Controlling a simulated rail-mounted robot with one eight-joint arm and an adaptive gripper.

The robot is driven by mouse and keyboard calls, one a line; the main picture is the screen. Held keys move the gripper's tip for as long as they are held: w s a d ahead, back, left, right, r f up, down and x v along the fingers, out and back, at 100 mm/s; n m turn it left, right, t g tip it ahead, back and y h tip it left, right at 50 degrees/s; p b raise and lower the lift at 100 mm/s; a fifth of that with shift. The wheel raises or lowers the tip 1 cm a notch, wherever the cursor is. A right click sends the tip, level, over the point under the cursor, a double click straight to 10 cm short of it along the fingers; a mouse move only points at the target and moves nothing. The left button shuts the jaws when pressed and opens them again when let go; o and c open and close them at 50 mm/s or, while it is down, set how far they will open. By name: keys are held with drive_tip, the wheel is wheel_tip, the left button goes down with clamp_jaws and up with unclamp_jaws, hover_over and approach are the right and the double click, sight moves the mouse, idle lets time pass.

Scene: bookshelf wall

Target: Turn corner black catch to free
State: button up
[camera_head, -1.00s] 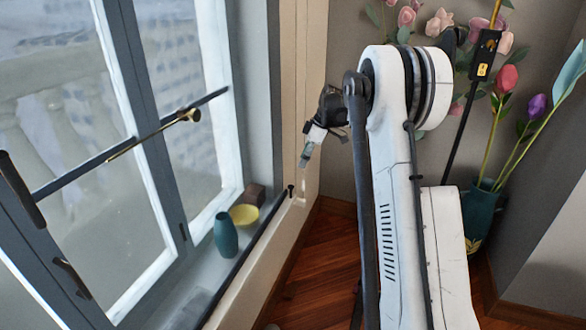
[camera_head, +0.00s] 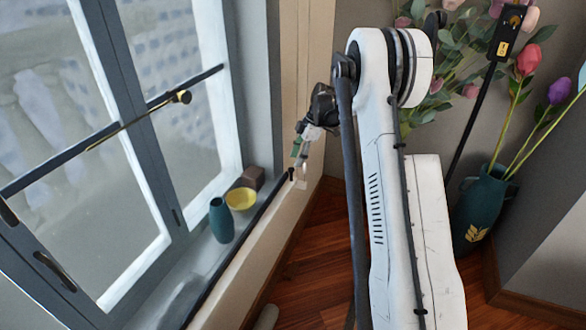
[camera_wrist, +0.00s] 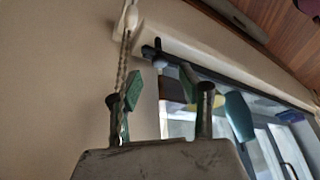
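A small black catch (camera_head: 291,174) stands at the far corner of the window sill, at the end of a dark strip. In the wrist view it appears as a dark piece (camera_wrist: 150,49) at the sill's corner, beyond my fingers. My gripper (camera_head: 299,160) is just above and beside the catch in the head view; contact cannot be told. In the wrist view my gripper (camera_wrist: 160,88) has its two green-padded fingers apart with nothing clearly between them. The catch's lower part and exact angle are hard to make out.
A teal vase (camera_head: 221,220), a yellow bowl (camera_head: 241,198) and a brown block (camera_head: 252,178) stand on the sill near the catch. A twisted cord (camera_wrist: 124,55) hangs close to one finger. A flower vase (camera_head: 482,207) stands at the right. The window (camera_head: 150,120) is at left.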

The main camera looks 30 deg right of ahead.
sight(292, 168)
drive_tip(key=shift+b+x, duration=0.35)
drive_tip(key=shift+x, duration=1.7)
